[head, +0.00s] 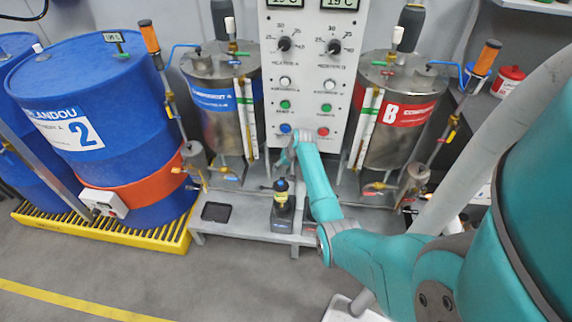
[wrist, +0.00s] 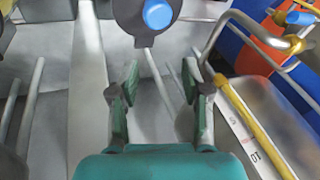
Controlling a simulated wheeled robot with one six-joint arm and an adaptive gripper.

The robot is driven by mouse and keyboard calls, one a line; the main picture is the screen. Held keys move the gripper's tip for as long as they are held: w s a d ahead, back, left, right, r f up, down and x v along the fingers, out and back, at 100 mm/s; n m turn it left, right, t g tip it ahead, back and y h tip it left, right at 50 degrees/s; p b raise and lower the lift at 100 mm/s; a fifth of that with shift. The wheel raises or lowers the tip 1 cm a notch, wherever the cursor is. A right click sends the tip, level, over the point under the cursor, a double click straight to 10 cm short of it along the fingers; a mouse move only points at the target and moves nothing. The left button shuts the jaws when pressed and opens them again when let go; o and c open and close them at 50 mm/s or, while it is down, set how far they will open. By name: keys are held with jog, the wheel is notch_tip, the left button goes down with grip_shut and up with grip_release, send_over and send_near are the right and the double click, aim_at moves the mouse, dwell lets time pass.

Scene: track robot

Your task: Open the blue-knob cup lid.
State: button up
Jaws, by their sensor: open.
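A round blue knob (wrist: 158,14) sits on a dark grey rounded part (wrist: 130,12), likely the cup lid, at the top of the wrist view. The top edge of the frame cuts this part off. I cannot make it out surely in the head view. My gripper (wrist: 160,80) is open and empty, with its two green fingers apart. The knob lies beyond the fingertips, roughly in line with the gap, and nothing touches it. In the head view my gripper (head: 284,153) is small, below the control panel and between the two steel tanks.
Steel tank A (head: 208,125) and tank B (head: 398,135) flank the control panel (head: 310,75). A metal pipe (wrist: 208,40) and a yellow tube (wrist: 250,120) run close right of my fingers. A dark bottle-like device (head: 283,212) stands on the low bench (head: 250,232).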

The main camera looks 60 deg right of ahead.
jog(key=v, duration=1.1)
jog(key=shift+r, duration=0.2)
jog(key=a+f+n+t+h, duration=0.1)
jog(key=a+f, duration=0.4)
jog(key=a, duration=0.3)
jog(key=a+f+n, duration=0.1)
jog(key=a+f, duration=0.5)
jog(key=a, duration=0.2)
jog(key=s+a+f+n+t+h, duration=0.1)
jog(key=s+a, duration=0.4)
jog(key=a, duration=0.3)
jog(key=s+a+f+n+t, duration=0.15)
jog(key=s+a, duration=0.25)
jog(key=a, duration=0.4)
jog(key=s+a+r+n+t, duration=0.3)
jog(key=s+a+r, duration=0.6)
jog(key=s+a, duration=0.25)
jog(key=s+a+r+n+t+y, duration=0.1)
jog(key=s+a+r+n+t, duration=0.1)
jog(key=s+r, duration=0.4)
jog(key=s+a+r+n+t+y, duration=0.1)
jog(key=s+r, duration=0.5)
jog(key=r, duration=0.6)
jog(key=shift+a+n+t, duration=0.35)
jog(key=shift+a+n, duration=0.1)
jog(key=shift+a, duration=0.55)
